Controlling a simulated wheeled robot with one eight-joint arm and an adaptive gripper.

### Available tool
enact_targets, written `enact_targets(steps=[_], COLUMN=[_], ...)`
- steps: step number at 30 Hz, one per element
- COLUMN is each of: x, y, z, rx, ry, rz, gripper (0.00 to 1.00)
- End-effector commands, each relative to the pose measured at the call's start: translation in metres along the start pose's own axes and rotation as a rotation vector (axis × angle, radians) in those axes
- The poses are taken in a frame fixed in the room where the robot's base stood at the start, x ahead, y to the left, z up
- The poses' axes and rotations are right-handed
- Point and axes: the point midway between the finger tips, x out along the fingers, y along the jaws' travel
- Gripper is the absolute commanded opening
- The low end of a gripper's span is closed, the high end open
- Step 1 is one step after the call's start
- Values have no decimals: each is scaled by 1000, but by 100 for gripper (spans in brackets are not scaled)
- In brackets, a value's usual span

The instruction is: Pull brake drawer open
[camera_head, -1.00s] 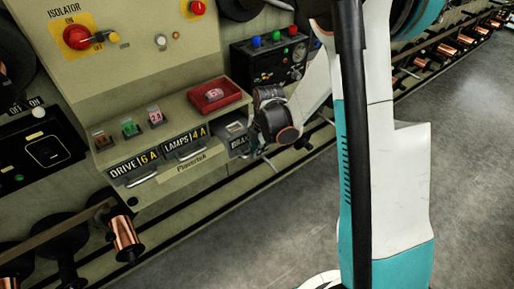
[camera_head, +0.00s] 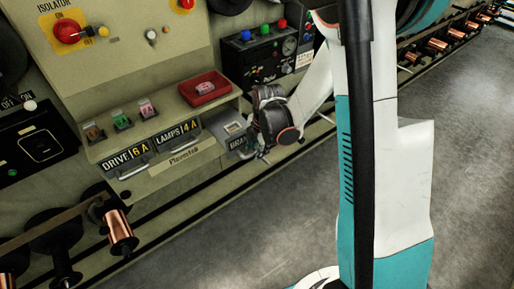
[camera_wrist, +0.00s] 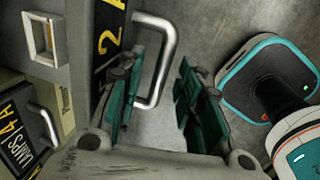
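The brake drawer (camera_head: 222,121) stands out from the right end of the bench in the head view, its grey inside and a light square piece showing. Its dark label is partly hidden by my gripper. In the wrist view the drawer front (camera_wrist: 88,55) carries a "2" label and a D-shaped metal handle (camera_wrist: 171,62). My gripper (camera_wrist: 162,85) has its teal fingers spread on either side of the handle bar, with gaps visible. The left finger is between the bar and the drawer front. In the head view my gripper (camera_head: 252,140) is at the drawer front, its fingers mostly hidden.
The drive drawer (camera_head: 125,160) and lamps drawer (camera_head: 176,136) sit shut to the left, each with a handle. A red tray (camera_head: 205,88) lies on the bench top. A control box (camera_head: 262,55) stands behind. Copper spools (camera_head: 119,230) line the left. The grey floor is clear.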

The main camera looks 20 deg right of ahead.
Motion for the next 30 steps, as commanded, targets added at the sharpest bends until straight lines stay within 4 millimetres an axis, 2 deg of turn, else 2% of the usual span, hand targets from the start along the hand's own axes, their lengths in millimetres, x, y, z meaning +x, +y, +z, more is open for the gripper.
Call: enact_targets(steps=[5, 8, 24, 30], x=[-4, -12, -96, -115], y=[0, 0, -1, 0], z=[0, 0, 0, 0], rx=[0, 0, 1, 1], ry=[0, 0, 0, 0], rz=[0, 0, 0, 0], gripper=[33, 33, 33, 33])
